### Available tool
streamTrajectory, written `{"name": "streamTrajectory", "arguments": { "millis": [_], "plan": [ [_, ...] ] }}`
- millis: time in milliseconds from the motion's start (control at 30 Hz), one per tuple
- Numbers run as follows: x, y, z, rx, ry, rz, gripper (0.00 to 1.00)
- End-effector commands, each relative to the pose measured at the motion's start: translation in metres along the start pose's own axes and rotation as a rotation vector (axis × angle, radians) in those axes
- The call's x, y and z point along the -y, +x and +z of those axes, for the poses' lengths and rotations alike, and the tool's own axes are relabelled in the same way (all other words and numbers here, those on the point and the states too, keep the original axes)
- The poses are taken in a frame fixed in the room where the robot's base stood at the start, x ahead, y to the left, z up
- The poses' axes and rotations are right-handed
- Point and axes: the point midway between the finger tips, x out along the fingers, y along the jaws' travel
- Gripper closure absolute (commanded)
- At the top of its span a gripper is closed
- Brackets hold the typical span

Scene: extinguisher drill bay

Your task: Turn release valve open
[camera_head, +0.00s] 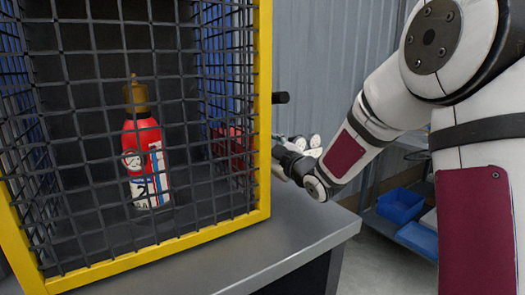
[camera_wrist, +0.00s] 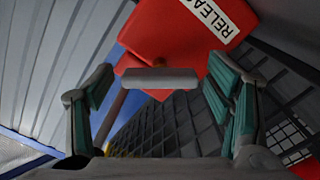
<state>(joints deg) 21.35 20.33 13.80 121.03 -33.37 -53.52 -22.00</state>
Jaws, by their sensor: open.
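A red box (camera_wrist: 170,35) with a white "RELEASE" label (camera_wrist: 212,18) fills the top of the wrist view. A grey bar (camera_wrist: 160,78), which looks like the valve handle, lies in front of it, with a small brass piece (camera_wrist: 159,62) behind. My gripper (camera_wrist: 160,95) is open, with one finger on each side of the bar and gaps between. In the head view a red shape (camera_head: 232,145), likely the same box, shows through the mesh.
A yellow-framed mesh cage (camera_head: 262,110) on a grey bench (camera_head: 315,235) holds a red extinguisher (camera_head: 145,160) with a brass top. A black knob (camera_head: 280,98) sticks out beside the cage post. Blue bins (camera_head: 400,205) stand on a low shelf at the right.

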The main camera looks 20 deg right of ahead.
Motion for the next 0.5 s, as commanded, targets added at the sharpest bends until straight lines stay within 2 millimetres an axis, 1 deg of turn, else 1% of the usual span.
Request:
{"name": "streamTrajectory", "arguments": {
  "millis": [33,233,500],
  "plan": [
    [0.0,-0.0001,0.0,0.0,0.0,0.0,0.29],
    [0.0,-0.0003,0.0001,0.0,0.0,0.0,0.74],
    [0.0012,0.0001,0.0013,-0.001,-0.03,0.0,0.75]
  ]
}}
